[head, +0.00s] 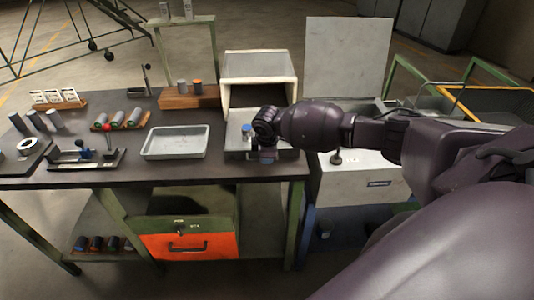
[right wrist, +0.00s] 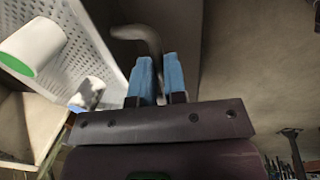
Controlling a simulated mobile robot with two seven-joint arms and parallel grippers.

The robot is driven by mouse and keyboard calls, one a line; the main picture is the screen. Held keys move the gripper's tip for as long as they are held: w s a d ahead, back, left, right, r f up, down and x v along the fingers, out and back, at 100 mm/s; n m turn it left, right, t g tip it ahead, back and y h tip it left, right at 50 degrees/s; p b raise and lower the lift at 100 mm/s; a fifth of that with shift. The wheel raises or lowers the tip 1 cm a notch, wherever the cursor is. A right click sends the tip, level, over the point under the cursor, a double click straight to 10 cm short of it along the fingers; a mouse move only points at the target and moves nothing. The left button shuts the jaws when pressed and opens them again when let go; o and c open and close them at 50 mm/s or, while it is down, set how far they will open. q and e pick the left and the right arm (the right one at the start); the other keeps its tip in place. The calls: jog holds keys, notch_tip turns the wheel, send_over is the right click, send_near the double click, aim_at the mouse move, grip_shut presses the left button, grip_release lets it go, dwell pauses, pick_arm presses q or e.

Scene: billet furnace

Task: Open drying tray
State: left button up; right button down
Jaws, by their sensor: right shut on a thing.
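The drying tray (head: 235,143) sticks out from the front of the white open-fronted box (head: 260,68) on the bench. In the right wrist view it is a pale perforated tray (right wrist: 98,40) with a curved grey handle (right wrist: 138,34). A white cylinder with a green end (right wrist: 34,46) and one with a blue end (right wrist: 88,93) are on it. My right gripper (head: 267,155) is at the tray's front; its blue fingers (right wrist: 160,78) are shut on the handle. My arm hides part of the tray. My left gripper is not in view.
A grey shallow tray (head: 175,143) lies on the bench to the left. A wooden block with small cylinders (head: 190,97) stands behind it. An orange-fronted drawer (head: 187,247) is below the bench. A white cabinet (head: 362,180) stands right of the bench.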

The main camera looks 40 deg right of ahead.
dwell(0.3)
jog(key=c, duration=1.2)
grip_release()
jog(key=shift+o, duration=0.2)
notch_tip(320, 180, up, 11)
jog(key=s+a, duration=0.1)
jog(key=s, duration=0.1)
jog(key=shift+f+p, duration=0.2)
jog(key=shift+p, duration=0.1)
jog(key=shift+w, duration=0.1)
